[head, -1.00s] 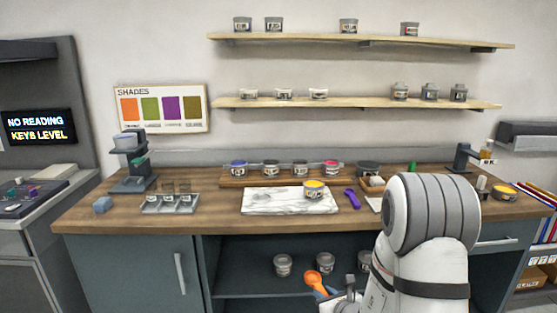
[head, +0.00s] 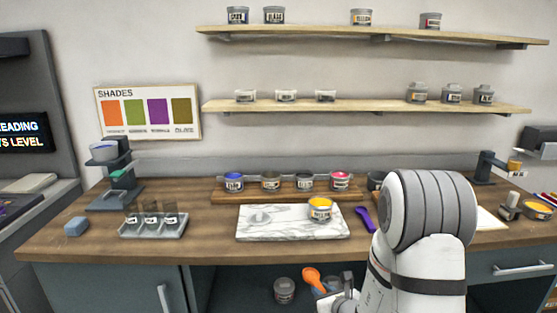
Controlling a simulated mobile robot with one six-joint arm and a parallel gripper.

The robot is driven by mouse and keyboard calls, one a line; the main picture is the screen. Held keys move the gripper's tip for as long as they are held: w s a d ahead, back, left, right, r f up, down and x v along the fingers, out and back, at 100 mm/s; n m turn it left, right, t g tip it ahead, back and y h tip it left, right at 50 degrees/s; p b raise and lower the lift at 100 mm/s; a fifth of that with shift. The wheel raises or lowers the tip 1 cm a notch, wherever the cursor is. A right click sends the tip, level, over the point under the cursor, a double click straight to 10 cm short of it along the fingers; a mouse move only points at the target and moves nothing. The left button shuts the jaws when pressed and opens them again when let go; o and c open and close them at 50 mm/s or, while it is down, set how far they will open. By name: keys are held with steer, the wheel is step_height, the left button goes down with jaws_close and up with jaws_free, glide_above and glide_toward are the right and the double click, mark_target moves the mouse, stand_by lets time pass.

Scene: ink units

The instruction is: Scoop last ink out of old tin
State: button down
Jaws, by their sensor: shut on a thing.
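My gripper (head: 336,294) is low in front of the counter, partly cut off by the bottom edge of the head view. It is shut on an orange scoop (head: 312,278), whose bowl points up and left. A tin of yellow ink (head: 320,213) stands upright on the right part of the white marble slab (head: 262,233). I cannot tell which is the old tin or how much ink either holds. The scoop is apart from both.
A purple spatula-like tool (head: 365,218) lies right of the slab. A wooden rack (head: 232,197) of ink tins stands behind it. A clear tray (head: 150,232) with small jars and a blue block (head: 75,226) are at left. My arm hides part of the right counter.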

steer(key=shift+w+r, duration=0.1)
steer(key=shift+w, duration=0.15)
